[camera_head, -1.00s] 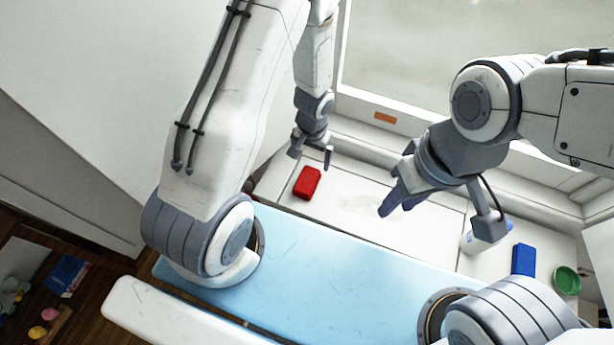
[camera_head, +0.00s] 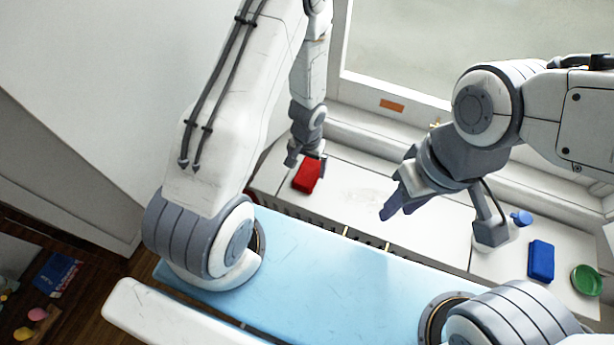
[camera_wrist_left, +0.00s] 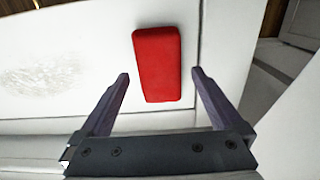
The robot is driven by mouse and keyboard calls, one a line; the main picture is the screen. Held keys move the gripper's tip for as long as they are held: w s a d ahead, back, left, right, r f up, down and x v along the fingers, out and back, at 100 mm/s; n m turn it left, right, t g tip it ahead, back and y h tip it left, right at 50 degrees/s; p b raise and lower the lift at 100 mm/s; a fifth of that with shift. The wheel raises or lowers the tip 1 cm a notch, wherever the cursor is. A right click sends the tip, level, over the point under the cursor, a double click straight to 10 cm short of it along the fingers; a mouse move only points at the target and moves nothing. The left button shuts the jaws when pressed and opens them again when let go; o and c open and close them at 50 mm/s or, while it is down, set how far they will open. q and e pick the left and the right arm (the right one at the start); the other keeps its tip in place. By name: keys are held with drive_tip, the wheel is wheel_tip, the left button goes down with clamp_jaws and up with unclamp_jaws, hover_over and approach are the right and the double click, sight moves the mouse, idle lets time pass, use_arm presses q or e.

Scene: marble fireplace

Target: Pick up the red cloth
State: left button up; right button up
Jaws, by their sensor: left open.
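The red cloth (camera_head: 306,175) is a small folded block lying on the white ledge (camera_head: 355,190), left of its middle in the head view. It also shows in the left wrist view (camera_wrist_left: 158,65). My left gripper (camera_head: 306,163) is open and right at the cloth, partly covering it in the head view. In the wrist view the two fingertips (camera_wrist_left: 160,75) stand on either side of the cloth's lower part, with gaps between. My right gripper (camera_head: 397,200) is over the ledge to the right, away from the cloth; how far its fingers are apart is unclear.
A blue block (camera_head: 541,261), a green round dish (camera_head: 586,280) and a white bottle with a blue cap (camera_head: 521,217) are on the ledge's right end. A window frame stands behind the ledge. The ledge between the cloth and my right gripper is clear.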

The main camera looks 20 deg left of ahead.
sight(308, 171)
use_arm(q)
wheel_tip(308, 171, down, 3)
drive_tip(key=shift+f+b, duration=0.2)
drive_tip(key=shift+b, duration=0.9)
drive_tip(key=shift+r, duration=0.15)
use_arm(e)
wheel_tip(308, 171, down, 3)
drive_tip(key=shift+f, duration=0.1)
use_arm(q)
drive_tip(key=c, duration=1.2)
drive_tip(key=shift+r, duration=0.1)
use_arm(e)
drive_tip(key=shift+r, duration=0.2)
